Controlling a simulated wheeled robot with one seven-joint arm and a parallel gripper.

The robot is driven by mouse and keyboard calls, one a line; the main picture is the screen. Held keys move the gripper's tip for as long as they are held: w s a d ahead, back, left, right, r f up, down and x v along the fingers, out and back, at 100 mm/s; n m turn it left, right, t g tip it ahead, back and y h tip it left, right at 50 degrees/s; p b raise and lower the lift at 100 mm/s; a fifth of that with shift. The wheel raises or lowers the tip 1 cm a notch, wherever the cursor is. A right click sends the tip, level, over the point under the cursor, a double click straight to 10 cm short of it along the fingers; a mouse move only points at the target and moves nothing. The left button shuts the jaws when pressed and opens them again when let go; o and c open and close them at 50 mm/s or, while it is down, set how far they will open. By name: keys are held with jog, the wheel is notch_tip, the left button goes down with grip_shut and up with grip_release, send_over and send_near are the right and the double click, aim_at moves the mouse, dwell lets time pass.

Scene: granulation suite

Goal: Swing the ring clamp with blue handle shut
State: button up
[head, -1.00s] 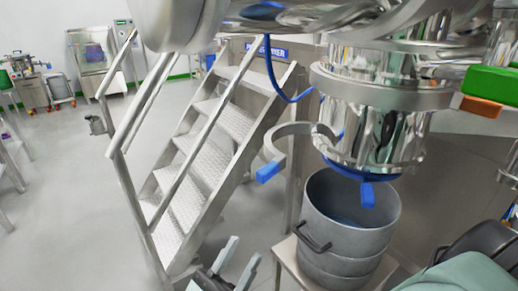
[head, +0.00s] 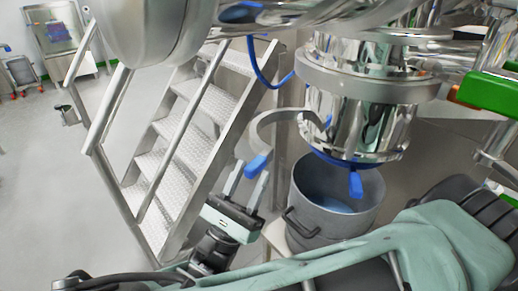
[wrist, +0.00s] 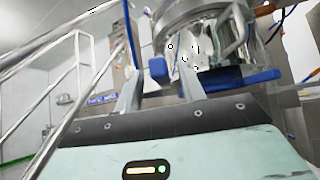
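The open ring clamp (head: 257,128) is a curved metal half-ring swung out to the left of the steel vessel outlet (head: 350,122). Its blue handle (head: 258,166) hangs at its free end. A second blue handle (head: 355,184) hangs under the outlet's lower rim. My gripper (head: 248,180) is open and empty, just below the clamp, its right fingertip close to the blue handle; contact cannot be told. In the wrist view one blue piece (wrist: 158,70) shows between the fingertips and a longer one (wrist: 245,79) to the right; which is the clamp's handle is unclear.
A grey drum (head: 330,205) with a side handle stands under the outlet. Metal stairs with railings (head: 180,135) rise at the left. A blue hose (head: 262,72) hangs beside the vessel. A green part (head: 488,93) is at the right.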

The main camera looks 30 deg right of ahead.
aim_at(258, 159)
jog(key=shift+p+x, duration=0.5)
jog(key=shift+x, duration=1.85)
grip_shut()
